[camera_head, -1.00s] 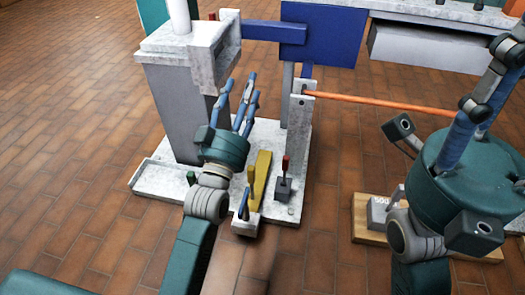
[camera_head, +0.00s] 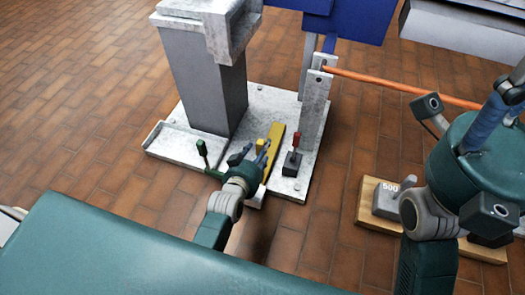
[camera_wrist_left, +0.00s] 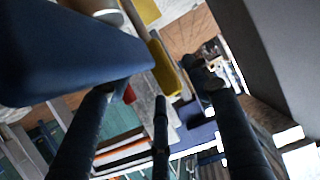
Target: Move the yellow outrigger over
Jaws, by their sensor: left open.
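The yellow outrigger (camera_head: 275,146) is a flat bar lying on the pale base plate (camera_head: 175,142), between the grey column and the slotted post. My left gripper (camera_head: 254,155) is open, low over the plate's front edge, just left of and partly in front of the bar's near end.
The grey column (camera_head: 205,90) and slotted post (camera_head: 315,105) rise behind. An orange rod (camera_head: 400,87) extends right. A 500 weight (camera_head: 388,198) sits on a wooden board.

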